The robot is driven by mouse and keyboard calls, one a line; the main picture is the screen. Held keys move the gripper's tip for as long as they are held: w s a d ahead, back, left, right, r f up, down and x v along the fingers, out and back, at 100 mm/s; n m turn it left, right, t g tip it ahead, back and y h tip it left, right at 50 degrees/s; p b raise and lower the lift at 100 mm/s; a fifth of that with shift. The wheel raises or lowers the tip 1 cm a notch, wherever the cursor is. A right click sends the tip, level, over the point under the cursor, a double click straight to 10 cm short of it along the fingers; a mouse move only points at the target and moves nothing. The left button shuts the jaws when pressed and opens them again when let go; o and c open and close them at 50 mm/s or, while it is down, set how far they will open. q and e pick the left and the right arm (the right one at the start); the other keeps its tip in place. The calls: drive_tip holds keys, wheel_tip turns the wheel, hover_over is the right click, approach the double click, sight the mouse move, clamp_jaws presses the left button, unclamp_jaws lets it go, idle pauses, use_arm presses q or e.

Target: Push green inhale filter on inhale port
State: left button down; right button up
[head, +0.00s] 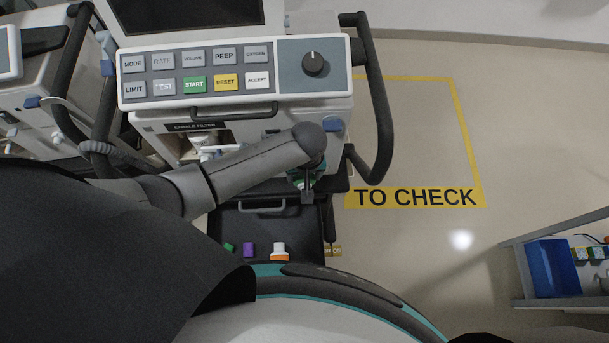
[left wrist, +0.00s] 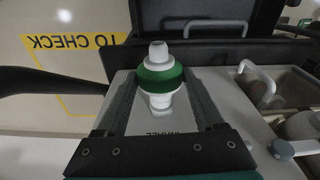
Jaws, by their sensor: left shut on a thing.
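The green inhale filter (left wrist: 158,78) is a green disc with white necks at both ends. In the left wrist view it sits between the fingertips of my left gripper (left wrist: 160,72), which is shut on it. In the head view my left gripper (head: 306,190) is at the right front of the ventilator (head: 235,108), with a bit of the green filter (head: 301,183) showing. A white panel with a partly covered label (left wrist: 158,134) lies below the filter. The inhale port is not clearly visible; I cannot tell whether the filter touches it. My right gripper is not in view.
A black drawer (head: 285,226) below holds a green piece (head: 229,247), a purple piece (head: 248,249) and an orange-white piece (head: 280,252). A black side handle (head: 381,120) curves to the right. A blue bin (head: 553,268) stands far right; the marked floor is clear.

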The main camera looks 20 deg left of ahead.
use_arm(q)
drive_tip(key=shift+w+a+r, duration=0.1)
drive_tip(key=shift+w+a, duration=0.15)
drive_tip(key=shift+w, duration=0.35)
idle(0.7)
drive_tip(key=shift+c, duration=2.2)
unclamp_jaws()
drive_tip(key=o, duration=0.4)
drive_tip(key=shift+o, duration=0.2)
drive_tip(key=shift+s+d, duration=0.1)
drive_tip(key=shift+s, duration=0.05)
drive_tip(key=shift+r, duration=0.25)
wheel_tip(320, 180, up, 14)
drive_tip(key=s+p, duration=0.1)
drive_tip(key=p, duration=0.4)
drive_tip(key=shift+s+d+r, duration=0.25)
drive_tip(key=shift+s+d, duration=0.05)
drive_tip(key=shift+d, duration=0.1)
